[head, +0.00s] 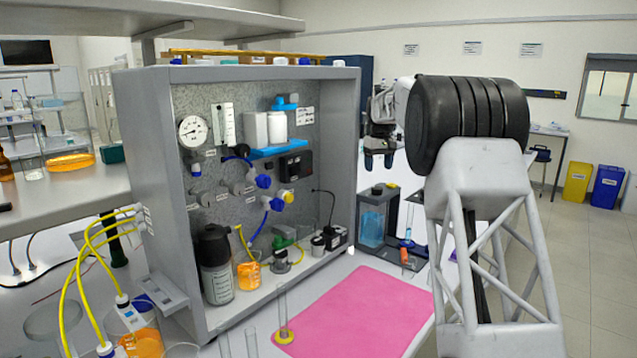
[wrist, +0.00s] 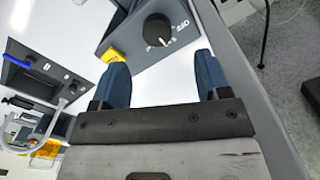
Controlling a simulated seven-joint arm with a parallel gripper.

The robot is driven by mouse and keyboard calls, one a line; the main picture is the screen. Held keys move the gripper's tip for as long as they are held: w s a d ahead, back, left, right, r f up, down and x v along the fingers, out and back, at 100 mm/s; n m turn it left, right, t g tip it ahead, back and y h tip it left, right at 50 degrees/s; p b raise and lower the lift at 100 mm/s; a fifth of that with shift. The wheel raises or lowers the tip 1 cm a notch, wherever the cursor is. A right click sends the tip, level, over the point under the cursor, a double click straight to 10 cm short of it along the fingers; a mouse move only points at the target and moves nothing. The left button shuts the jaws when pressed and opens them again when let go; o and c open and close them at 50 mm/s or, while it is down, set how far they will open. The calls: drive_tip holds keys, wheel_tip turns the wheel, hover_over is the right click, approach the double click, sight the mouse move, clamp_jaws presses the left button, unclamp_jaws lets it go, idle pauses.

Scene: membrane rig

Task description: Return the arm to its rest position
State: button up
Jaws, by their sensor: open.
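My gripper (head: 378,164) hangs at the right of the grey rig cabinet in the head view, above and behind the dark stand with the blue container. Its two dark blue fingers point down. In the wrist view the gripper (wrist: 160,62) shows its fingers wide apart with nothing held between them. A grey device with a black knob (wrist: 158,29) lies beyond the fingertips; I cannot tell the distance. My arm fills the right of the head view and hides part of the bench's right side.
The grey rig cabinet (head: 235,73) stands left of my arm, with gauges, valves and bottles inside. The dark stand (head: 372,203) and an orange-handled tool (head: 404,257) are close to my arm. Open floor (head: 590,265) lies right.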

drive_tip(key=s+a+r+m, duration=0.1)
drive_tip(key=s+a+r, duration=0.1)
drive_tip(key=s, duration=1)
drive_tip(key=s+a+r+t, duration=0.1)
drive_tip(key=s+a+r, duration=0.15)
drive_tip(key=s, duration=0.95)
drive_tip(key=s+a+r+m, duration=0.1)
drive_tip(key=s+a+r, duration=0.15)
drive_tip(key=s, duration=0.95)
drive_tip(key=s+a+f, duration=0.1)
drive_tip(key=s+f, duration=0.4)
drive_tip(key=s, duration=0.7)
drive_tip(key=s+a+f+m+t, duration=0.1)
drive_tip(key=s+f, duration=0.5)
drive_tip(key=s, duration=0.6)
drive_tip(key=s+a+f, duration=0.1)
drive_tip(key=s+f, duration=0.5)
drive_tip(key=s, duration=0.6)
drive_tip(key=shift+s+a+m+t, duration=0.25)
drive_tip(key=shift+a+m+t, duration=0.05)
drive_tip(key=shift+a, duration=0.1)
